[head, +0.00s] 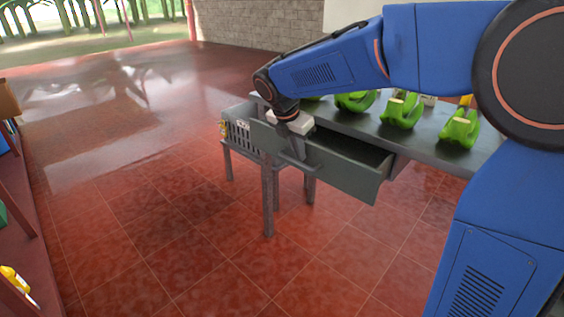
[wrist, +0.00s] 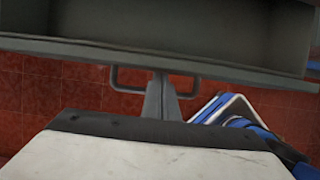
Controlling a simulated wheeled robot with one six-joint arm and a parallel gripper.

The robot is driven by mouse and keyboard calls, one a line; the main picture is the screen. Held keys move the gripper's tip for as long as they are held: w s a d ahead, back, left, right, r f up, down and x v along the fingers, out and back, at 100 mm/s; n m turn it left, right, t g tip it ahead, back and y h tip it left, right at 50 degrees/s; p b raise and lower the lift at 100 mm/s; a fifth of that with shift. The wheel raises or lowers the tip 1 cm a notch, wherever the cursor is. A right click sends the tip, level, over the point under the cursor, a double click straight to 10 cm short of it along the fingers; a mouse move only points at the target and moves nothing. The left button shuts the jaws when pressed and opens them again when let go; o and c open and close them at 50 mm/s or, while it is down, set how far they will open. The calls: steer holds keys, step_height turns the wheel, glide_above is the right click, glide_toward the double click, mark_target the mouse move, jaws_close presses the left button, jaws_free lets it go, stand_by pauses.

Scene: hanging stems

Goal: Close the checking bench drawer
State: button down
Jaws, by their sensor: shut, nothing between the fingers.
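The checking bench drawer (head: 345,172) is grey-green and stands pulled out from under the dark bench top (head: 425,135). Its open inside shows behind the front panel. In the wrist view the drawer's front edge (wrist: 85,50) crosses the upper picture, with the dark inside beyond it. A grey loop handle (wrist: 128,88) sticks out from the front. My gripper (head: 297,155) is shut and empty at the outer side of the drawer front. In the wrist view its fingers (wrist: 161,98) cover the middle of the handle; I cannot tell whether they touch it.
Several green banana bunches (head: 459,128) lie on the bench top. A grey slotted crate (head: 238,132) on a stand is left of the drawer, close to my gripper. The red tiled floor (head: 140,220) is clear in front and to the left. A shelf (head: 20,215) runs along the left edge.

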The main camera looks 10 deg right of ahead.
steer(key=w+d, duration=0.2)
steer(key=d, duration=0.1)
steer(key=w+d, duration=0.6)
steer(key=shift+w+d, duration=0.1)
steer(key=shift+d, duration=0.25)
steer(key=shift+w+d+r, duration=0.1)
steer(key=shift+w+d, duration=0.05)
steer(key=shift+r, duration=0.1)
